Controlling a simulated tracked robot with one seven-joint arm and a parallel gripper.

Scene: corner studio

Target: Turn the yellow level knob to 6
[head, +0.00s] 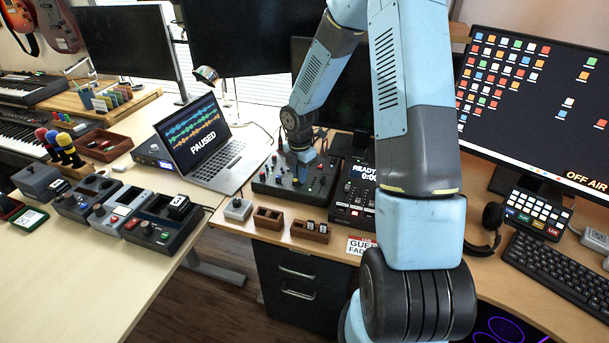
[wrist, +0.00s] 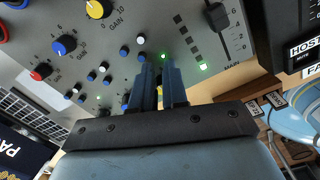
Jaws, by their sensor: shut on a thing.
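The grey mixer panel (head: 265,184) lies on the desk in the head view and fills much of the wrist view (wrist: 215,75). My gripper (wrist: 161,72) points down at the panel among rows of small knobs. Its two fingers are close together, shut on a small knob that they almost fully hide; its colour and pointer cannot be read. In the head view my gripper (head: 303,170) is over the middle of the mixer. A large yellow knob (wrist: 97,8) marked GAIN shows at the top of the wrist view, apart from my fingers.
Blue (wrist: 63,44) and red (wrist: 41,71) gain knobs and several small blue knobs surround the fingers. A black fader (wrist: 216,15) stands to the right. The laptop (head: 205,145) is left of the mixer, and a black timer box (head: 354,195) is right.

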